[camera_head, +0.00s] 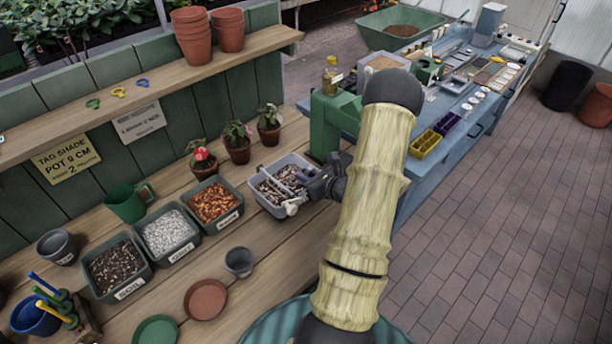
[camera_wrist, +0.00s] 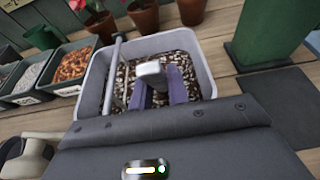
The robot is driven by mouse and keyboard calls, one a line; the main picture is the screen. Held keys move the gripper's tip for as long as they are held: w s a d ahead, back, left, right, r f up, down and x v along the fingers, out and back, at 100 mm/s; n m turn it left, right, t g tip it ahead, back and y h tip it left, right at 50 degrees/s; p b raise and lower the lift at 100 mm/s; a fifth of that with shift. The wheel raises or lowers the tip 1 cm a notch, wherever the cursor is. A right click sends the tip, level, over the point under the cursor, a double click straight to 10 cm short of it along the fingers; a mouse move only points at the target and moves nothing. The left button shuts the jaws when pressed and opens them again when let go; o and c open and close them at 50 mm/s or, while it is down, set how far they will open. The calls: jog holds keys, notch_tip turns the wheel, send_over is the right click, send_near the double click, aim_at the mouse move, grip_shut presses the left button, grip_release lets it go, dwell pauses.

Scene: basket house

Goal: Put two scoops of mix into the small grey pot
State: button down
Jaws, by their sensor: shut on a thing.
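The small grey pot (camera_head: 239,262) stands upright on the wooden bench in the head view. A grey tub (camera_head: 272,205) of speckled mix stands to its upper right. The tub also shows in the wrist view (camera_wrist: 207,75), with the mix inside (camera_wrist: 183,62). My gripper (camera_wrist: 163,88) is over the tub, its purple fingers shut on a pale grey piece (camera_wrist: 150,69), seemingly a scoop handle. The scoop's bowl cannot be made out. A grey bar (camera_wrist: 111,78) runs across the tub's left side. In the head view my arm hides part of the bench right of the tub.
Labelled trays of dark soil (camera_head: 115,268), white grains (camera_head: 167,231) and orange chips (camera_head: 213,202) stand left of the tub. Potted flowers (camera_head: 237,142) stand behind it. A green stand (camera_head: 325,125) is close on the right. A terracotta saucer (camera_head: 205,299) lies in front.

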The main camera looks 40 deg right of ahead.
dwell(0.4)
jog(key=shift+t, duration=0.9)
jog(key=shift+s+r+p, duration=0.15)
jog(key=shift+r+p, duration=0.35)
jog(key=shift+r, duration=1.25)
jog(key=shift+s+r+p, duration=0.15)
jog(key=shift+r+p, duration=0.35)
jog(key=shift+r, duration=1.2)
jog(key=shift+s+r+p, duration=0.15)
jog(key=shift+r+p, duration=0.35)
jog(key=shift+r, duration=1.25)
